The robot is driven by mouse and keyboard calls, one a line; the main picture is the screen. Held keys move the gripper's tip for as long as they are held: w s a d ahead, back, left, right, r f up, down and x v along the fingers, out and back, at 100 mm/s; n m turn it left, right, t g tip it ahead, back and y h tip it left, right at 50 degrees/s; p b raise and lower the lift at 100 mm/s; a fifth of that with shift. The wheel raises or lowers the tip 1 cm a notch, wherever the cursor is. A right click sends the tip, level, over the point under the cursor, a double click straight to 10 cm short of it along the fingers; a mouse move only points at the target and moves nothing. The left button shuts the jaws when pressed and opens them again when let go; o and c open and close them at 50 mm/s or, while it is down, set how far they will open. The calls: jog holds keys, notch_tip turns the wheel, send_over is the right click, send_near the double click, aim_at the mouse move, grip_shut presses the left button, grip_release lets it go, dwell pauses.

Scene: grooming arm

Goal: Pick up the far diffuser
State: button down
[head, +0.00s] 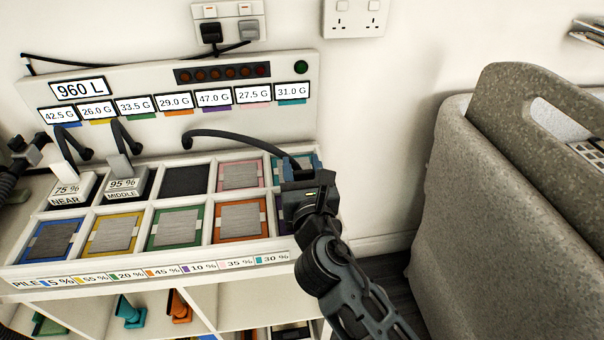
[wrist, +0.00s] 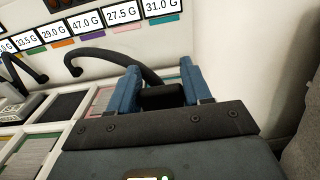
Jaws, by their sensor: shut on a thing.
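My gripper (head: 308,172) is over the right end of the tray rack, above the back-row teal-edged compartment. In the wrist view, its two blue fingers (wrist: 161,88) are shut on a black piece, the far diffuser (wrist: 162,98), with a black hose running into it from the left. Its label is not visible, and most of it is hidden by my gripper in the head view. The near diffuser (head: 70,190), marked 75 %, and the middle diffuser (head: 126,184), marked 95 %, stand in the back-row compartments at the left.
The white rack (head: 150,262) holds grey pads in coloured compartments. A black-floored compartment (head: 185,181) in the back row is empty. A panel (head: 130,93) with weight readouts stands behind, with hoses from it. A grey chair (head: 480,200) stands close at the right.

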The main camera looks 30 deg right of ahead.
notch_tip(320, 180, up, 2)
jog(key=shift+r+p, duration=0.15)
jog(key=shift+p, duration=0.15)
jog(key=s+d+r+p, duration=0.1)
jog(key=s+d+r, duration=0.1)
jog(key=s+r, duration=0.5)
jog(key=s, duration=0.4)
jog(key=shift+s+p, duration=0.25)
jog(key=shift+p, duration=0.15)
